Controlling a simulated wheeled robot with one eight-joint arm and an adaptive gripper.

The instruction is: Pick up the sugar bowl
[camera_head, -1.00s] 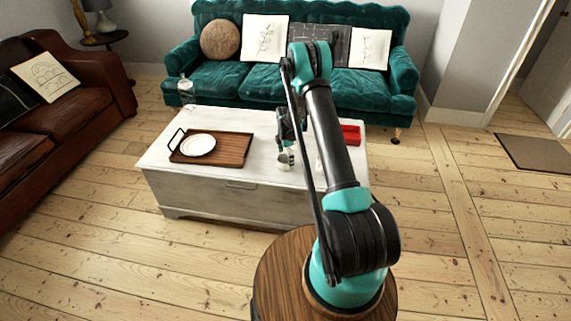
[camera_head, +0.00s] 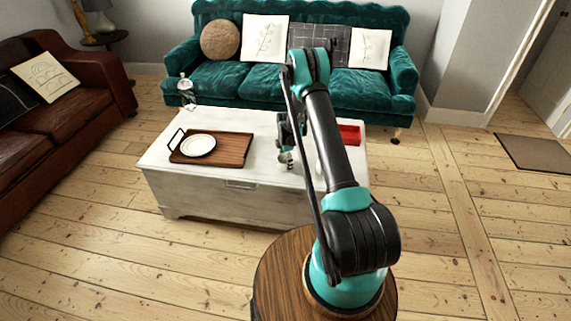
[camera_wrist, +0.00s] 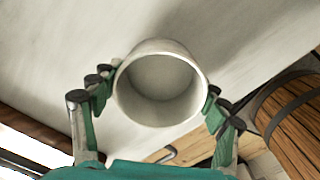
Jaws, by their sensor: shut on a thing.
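The sugar bowl (camera_wrist: 160,78) is a pale, round, open vessel in the wrist view. Its mouth faces the camera and it looks empty inside. My gripper (camera_wrist: 161,90) has a green finger against each side of it and is shut on it. In the head view my gripper (camera_head: 287,150) hangs over the front part of the white chest table, right of the tray. The bowl (camera_head: 286,159) shows there only as a small pale shape at the fingertips, partly hidden. It looks slightly above the tabletop, but the gap is hard to judge.
The white chest table (camera_head: 262,172) bears a wooden tray (camera_head: 235,149) with a white plate (camera_head: 198,145) at left and a red tray (camera_head: 349,134) at right. A teal sofa (camera_head: 240,80) stands behind.

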